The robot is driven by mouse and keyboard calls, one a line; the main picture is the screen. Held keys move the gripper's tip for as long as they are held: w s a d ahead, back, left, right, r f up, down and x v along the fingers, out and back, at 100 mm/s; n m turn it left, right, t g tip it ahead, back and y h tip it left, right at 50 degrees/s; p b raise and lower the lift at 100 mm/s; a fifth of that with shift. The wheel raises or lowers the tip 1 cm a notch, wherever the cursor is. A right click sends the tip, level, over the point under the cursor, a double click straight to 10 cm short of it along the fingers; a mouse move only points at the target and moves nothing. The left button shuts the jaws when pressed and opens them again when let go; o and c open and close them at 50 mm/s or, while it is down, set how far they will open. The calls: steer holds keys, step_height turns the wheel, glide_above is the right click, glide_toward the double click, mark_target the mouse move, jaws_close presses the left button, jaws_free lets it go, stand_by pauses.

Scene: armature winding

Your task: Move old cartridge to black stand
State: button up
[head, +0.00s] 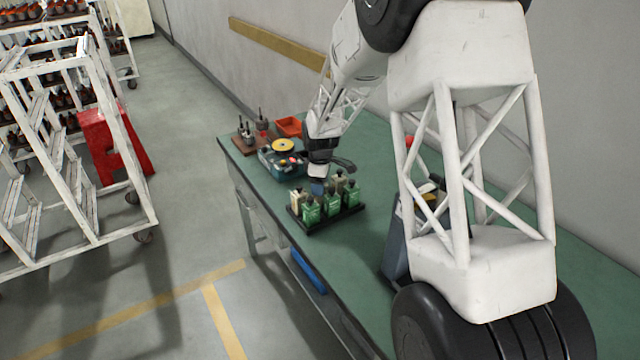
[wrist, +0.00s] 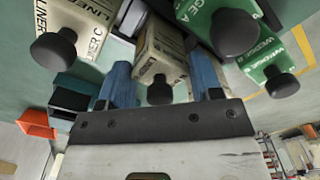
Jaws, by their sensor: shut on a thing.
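My gripper (head: 317,186) is above the back of a black tray-like stand (head: 345,216) on the green bench. In the wrist view, its two blue fingers (wrist: 164,82) are shut on a beige block (wrist: 155,42) with a black knob. The held block's label is not readable, and I cannot tell whether it is the old cartridge. Another beige block (wrist: 85,20), marked LINER C, is left of it. Green blocks with black knobs (wrist: 222,15) are to the right. In the head view, green blocks (head: 333,204) and beige blocks (head: 295,199) stand on the black stand.
A teal device with a yellow disc (head: 283,146) stands behind the stand, near an orange bin (head: 289,127) and a brown board with dark parts (head: 246,140). A blue-grey case (head: 396,245) is at right, partly hidden by my arm. Bench left of the stand is clear.

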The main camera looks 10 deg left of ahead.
steer(key=o, duration=1.3)
steer(key=shift+r, duration=2.2)
steer(key=shift+r, duration=0.1)
step_height(320, 180, up, 8)
steer(key=shift+f, duration=0.15)
